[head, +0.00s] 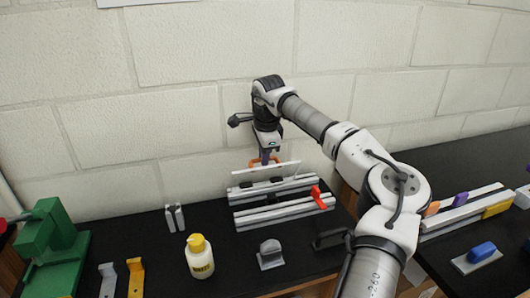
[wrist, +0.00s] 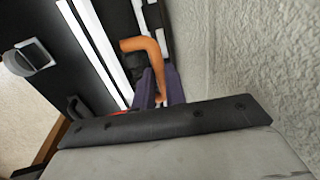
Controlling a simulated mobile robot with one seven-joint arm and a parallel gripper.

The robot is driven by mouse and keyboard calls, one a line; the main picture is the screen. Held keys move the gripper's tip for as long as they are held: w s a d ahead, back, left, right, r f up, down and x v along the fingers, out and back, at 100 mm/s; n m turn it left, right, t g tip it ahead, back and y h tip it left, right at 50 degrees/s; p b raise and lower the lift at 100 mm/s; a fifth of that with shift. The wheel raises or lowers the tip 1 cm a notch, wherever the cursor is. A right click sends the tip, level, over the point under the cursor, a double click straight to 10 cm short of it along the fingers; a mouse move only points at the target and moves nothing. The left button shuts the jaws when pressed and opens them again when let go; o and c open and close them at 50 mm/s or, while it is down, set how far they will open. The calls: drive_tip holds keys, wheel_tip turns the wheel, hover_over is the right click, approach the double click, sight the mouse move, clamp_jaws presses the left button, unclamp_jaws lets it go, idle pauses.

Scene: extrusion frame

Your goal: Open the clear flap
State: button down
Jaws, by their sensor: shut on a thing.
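The extrusion frame (head: 285,211), made of pale rails, stands on the black bench. The clear flap (head: 280,171) shows as a thin pale-edged sheet at the frame's back, seemingly raised at a slant above the rails. An orange handle (head: 254,163) is at its upper edge, and its bent bar shows in the wrist view (wrist: 142,44). My gripper (head: 267,158) is above the flap, pointing down. Its purple fingers (wrist: 160,88) are shut on the orange handle. The fingers hide part of the handle, and the flap's hinge is not clear.
A red lever (head: 318,197) is at the frame's right end. A yellow-capped bottle (head: 199,258) and a grey block (head: 270,254) stand in front. A green machine (head: 50,245) is at left. The block wall (head: 200,110) is close behind my gripper.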

drive_tip(key=shift+w+a+f, duration=0.15)
drive_tip(key=shift+w+f, duration=0.1)
drive_tip(key=shift+f, duration=0.1)
idle(0.3)
drive_tip(key=c, duration=1.8)
unclamp_jaws()
drive_tip(key=shift+f, duration=0.1)
drive_tip(key=o, duration=0.3)
drive_tip(key=shift+w, duration=0.2)
drive_tip(key=shift+o, duration=0.2)
drive_tip(key=a+b+v, duration=0.1)
drive_tip(key=v, duration=1.3)
drive_tip(key=shift+d+b, duration=0.3)
drive_tip(key=shift+d, duration=0.1)
